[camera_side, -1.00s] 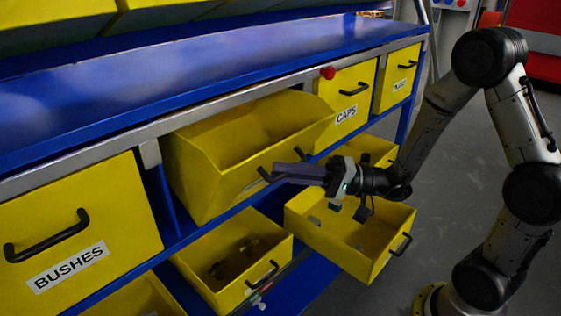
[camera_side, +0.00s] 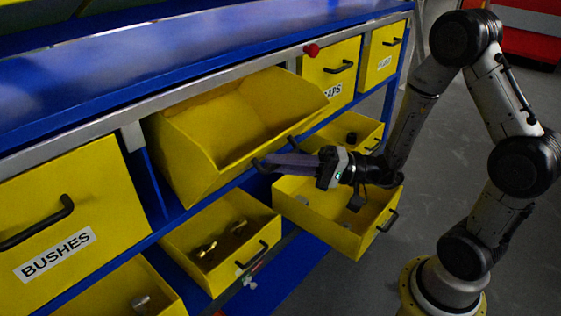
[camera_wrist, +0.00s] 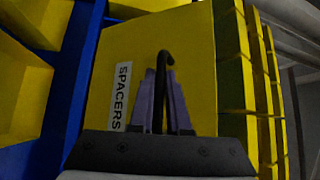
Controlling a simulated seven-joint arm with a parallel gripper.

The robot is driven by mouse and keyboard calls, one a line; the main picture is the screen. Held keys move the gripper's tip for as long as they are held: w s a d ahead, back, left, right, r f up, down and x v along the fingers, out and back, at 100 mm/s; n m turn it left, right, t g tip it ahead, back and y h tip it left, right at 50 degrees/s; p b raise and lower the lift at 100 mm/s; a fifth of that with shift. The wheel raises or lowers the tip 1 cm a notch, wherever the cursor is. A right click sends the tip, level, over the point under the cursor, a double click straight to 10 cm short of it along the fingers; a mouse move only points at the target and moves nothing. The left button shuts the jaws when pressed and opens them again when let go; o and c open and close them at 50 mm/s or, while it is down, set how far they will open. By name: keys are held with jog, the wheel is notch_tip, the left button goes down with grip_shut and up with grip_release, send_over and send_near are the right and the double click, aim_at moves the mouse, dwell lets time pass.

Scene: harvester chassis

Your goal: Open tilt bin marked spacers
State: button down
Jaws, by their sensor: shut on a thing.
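The yellow tilt bin (camera_side: 180,160) between the bushes and caps bins is tipped forward, its top open and its inside showing empty where visible. In the wrist view its front (camera_wrist: 195,45) carries a white label (camera_wrist: 122,95) reading SPACERS. My gripper (camera_side: 266,162) has purple fingers and reaches the bin's front from the right. In the wrist view the fingers stand on either side of the black bar handle (camera_wrist: 164,58), shut on it. The front and most of the handle are hidden in the side view.
The bushes bin (camera_side: 100,185) at left and the caps bin (camera_side: 318,70) at right are closed. Open yellow drawers (camera_side: 195,235) with small parts stick out below, one (camera_side: 345,238) right under my gripper. A blue shelf (camera_side: 150,75) runs above.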

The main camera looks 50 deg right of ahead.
jog(key=shift+f, duration=0.15)
jog(key=c, duration=0.9)
grip_release()
jog(key=v, duration=1.3)
jog(key=shift+s+d, duration=0.25)
jog(key=shift+s, duration=0.05)
